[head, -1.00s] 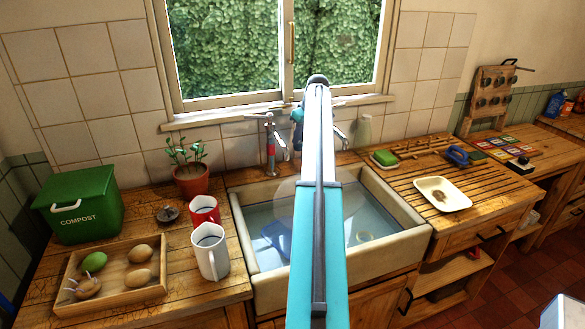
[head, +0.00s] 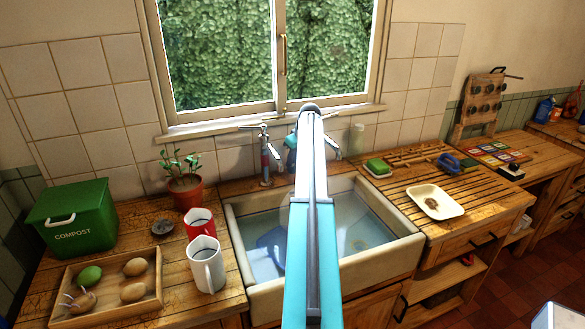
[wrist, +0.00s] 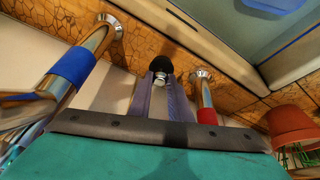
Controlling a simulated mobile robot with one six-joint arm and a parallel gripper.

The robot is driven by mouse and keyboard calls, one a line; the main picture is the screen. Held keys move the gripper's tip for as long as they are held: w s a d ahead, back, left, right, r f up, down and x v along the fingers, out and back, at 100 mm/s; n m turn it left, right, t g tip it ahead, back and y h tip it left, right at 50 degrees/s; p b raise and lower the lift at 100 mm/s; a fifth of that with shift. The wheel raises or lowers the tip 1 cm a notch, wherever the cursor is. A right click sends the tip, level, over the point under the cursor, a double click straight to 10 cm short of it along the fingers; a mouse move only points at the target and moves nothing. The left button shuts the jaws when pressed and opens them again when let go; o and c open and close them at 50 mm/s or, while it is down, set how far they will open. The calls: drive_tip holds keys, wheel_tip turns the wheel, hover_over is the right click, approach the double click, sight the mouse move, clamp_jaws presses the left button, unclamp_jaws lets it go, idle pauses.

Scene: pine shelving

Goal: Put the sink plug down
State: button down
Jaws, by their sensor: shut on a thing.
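The sink plug (wrist: 161,66) shows in the wrist view as a dark round piece with a short metal stem. My gripper (wrist: 160,88) is shut on the stem, between the tap with a blue band (wrist: 72,68) and the tap with a red band (wrist: 204,100). The plug is over or at the wooden ledge behind the sink; I cannot tell whether it touches the wood. In the head view my arm hides the gripper and plug. The sink (head: 400,262) holds bluish water, a blue item (head: 271,250) and a pale ring at the bottom.
Left of the sink stand a potted plant (head: 185,190), a red mug (head: 199,222), a white mug (head: 206,265), a small dark round object (head: 162,228), a wooden tray (head: 158,300) and a compost bin (head: 75,215). Right is a slatted board (head: 470,190) with a white dish (head: 435,201).

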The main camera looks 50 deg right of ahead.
sight(293, 168)
drive_tip(key=shift+f, duration=0.2)
drive_tip(key=shift+f+p, duration=0.55)
drive_tip(key=shift+f, duration=1.25)
drive_tip(key=shift+f, duration=0.15)
drive_tip(key=c, duration=1.6)
unclamp_jaws()
drive_tip(key=shift+c, duration=0.2)
drive_tip(key=shift+r, duration=0.2)
drive_tip(key=b+v, duration=0.3)
drive_tip(key=v, duration=0.9)
